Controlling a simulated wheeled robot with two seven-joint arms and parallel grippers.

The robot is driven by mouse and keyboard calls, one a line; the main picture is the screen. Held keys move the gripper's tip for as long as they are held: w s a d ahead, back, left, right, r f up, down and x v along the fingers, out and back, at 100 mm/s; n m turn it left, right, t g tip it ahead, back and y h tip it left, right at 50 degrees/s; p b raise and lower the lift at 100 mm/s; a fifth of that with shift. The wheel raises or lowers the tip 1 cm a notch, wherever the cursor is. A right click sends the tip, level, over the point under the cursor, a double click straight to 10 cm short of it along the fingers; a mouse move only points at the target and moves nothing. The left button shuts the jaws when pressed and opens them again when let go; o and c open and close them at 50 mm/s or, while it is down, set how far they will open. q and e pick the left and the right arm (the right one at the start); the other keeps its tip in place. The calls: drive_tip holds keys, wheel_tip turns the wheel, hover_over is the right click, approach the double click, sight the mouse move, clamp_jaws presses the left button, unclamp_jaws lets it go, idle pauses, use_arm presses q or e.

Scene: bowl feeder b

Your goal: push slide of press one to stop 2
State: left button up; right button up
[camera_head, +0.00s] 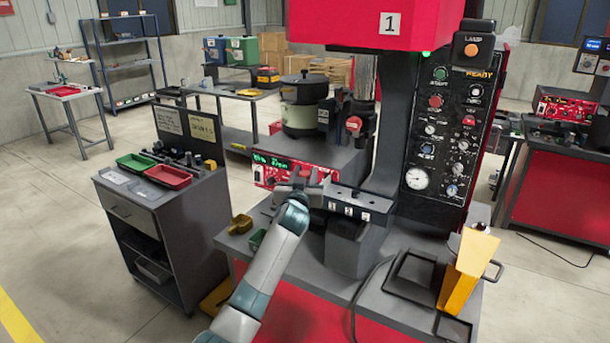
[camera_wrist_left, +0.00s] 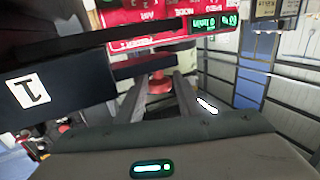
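Press one has a red head (camera_head: 350,22) marked 1. Its dark rail (camera_head: 345,200) carries small white number plates along its front face. The rail also shows in the left wrist view (camera_wrist_left: 75,85), close up with a plate reading 1. My left gripper (camera_head: 310,178) is at the left end of the rail. In the left wrist view its two fingers (camera_wrist_left: 160,82) stand apart, with a red round part (camera_wrist_left: 158,84) beyond or between them. I cannot tell whether they touch it. The slide is not clearly distinguishable from the rail. My right gripper is out of view.
A red controller (camera_head: 275,170) with a green display sits just behind my left gripper. The control panel (camera_head: 447,125) stands right of the rail. A yellow holder (camera_head: 468,268) is at the table's right. A grey cart (camera_head: 160,215) with red and green trays stands left.

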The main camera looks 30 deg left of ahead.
use_arm(q)
drive_tip(key=shift+s, duration=0.1)
drive_tip(key=b+v, duration=0.4)
drive_tip(key=v, duration=1.3)
drive_tip(key=shift+b, duration=0.3)
drive_tip(key=shift+s+d+f, duration=0.1)
drive_tip(key=shift+f, duration=0.05)
